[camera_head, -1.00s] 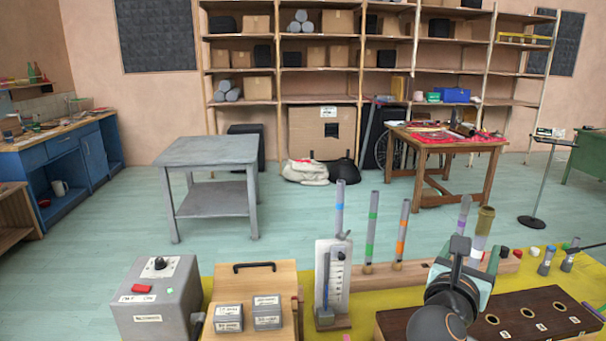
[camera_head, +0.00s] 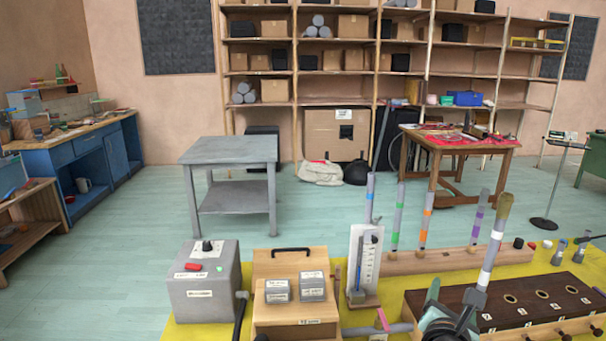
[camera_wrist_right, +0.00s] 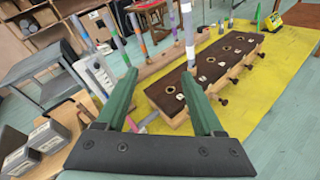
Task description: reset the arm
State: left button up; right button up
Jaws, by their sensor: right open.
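My right gripper (camera_head: 452,298) is low in the head view, in front of a dark wooden block with round holes (camera_head: 541,294). In the right wrist view its two green fingers (camera_wrist_right: 160,74) stand wide apart with nothing between them. A grey tube with pale bands and a brownish top (camera_head: 492,246) rises just behind the gripper; it also shows beyond the fingers in the wrist view (camera_wrist_right: 189,32). My left gripper is in neither view.
A yellow-topped table (camera_head: 380,318) carries a grey control box (camera_head: 200,290), a wooden case with two small boxes (camera_head: 290,262), a white scale stand (camera_head: 366,262) and a rack of banded tubes (camera_head: 440,261). A grey table (camera_head: 228,150) stands behind, with open floor around it.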

jog(key=s+a+f+m+g+y, duration=0.1)
jog(key=s+a+f+m+y, duration=0.2)
jog(key=f, duration=0.5)
jog(key=s+a+f+m+g+y, duration=0.1)
jog(key=s+a+f+m+y, duration=0.2)
jog(key=f, duration=0.5)
jog(key=s+a+f+m+g+y, duration=0.15)
jog(key=s+f+m, duration=0.25)
jog(key=f, duration=0.4)
jog(key=s+a+f+m+y, duration=0.1)
jog(key=s+f+m, duration=0.4)
jog(key=s+m, duration=0.2)
jog(key=s+a+f+m+y, duration=0.1)
jog(key=s+f+m, duration=0.3)
jog(key=s+m, duration=0.3)
jog(key=shift+s+a+f+g, duration=0.35)
jog(key=shift+s+f, duration=0.05)
jog(key=shift+s, duration=0.2)
jog(key=shift+y, duration=0.25)
